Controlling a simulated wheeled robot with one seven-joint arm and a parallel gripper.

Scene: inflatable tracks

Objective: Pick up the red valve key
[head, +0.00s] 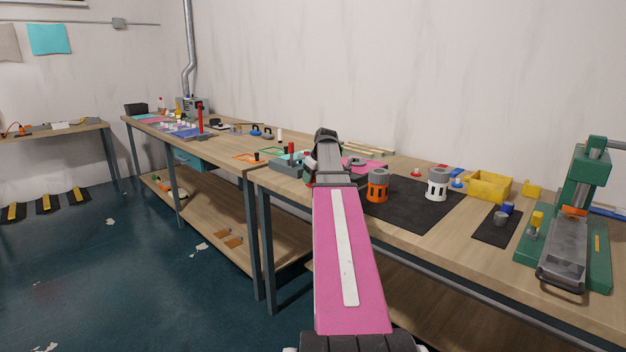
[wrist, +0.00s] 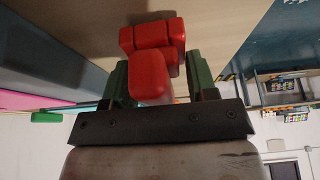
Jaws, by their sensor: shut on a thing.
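The red valve key (wrist: 152,36) shows close up in the wrist view as a chunky red piece with rounded blocks. My gripper (wrist: 157,77) has its green fingers on either side of it and is shut on it. The key's far end is hidden, and I cannot tell whether it touches the bench. In the head view my pink arm reaches over the bench and hides the gripper and most of what it holds.
The wooden bench (head: 408,241) carries a black mat (head: 415,215) with an orange-and-grey cylinder (head: 377,187) and a white-and-grey one (head: 437,184). Left of my arm is a grey block (head: 286,168). A yellow bin (head: 489,187) and green press (head: 586,167) stand right.

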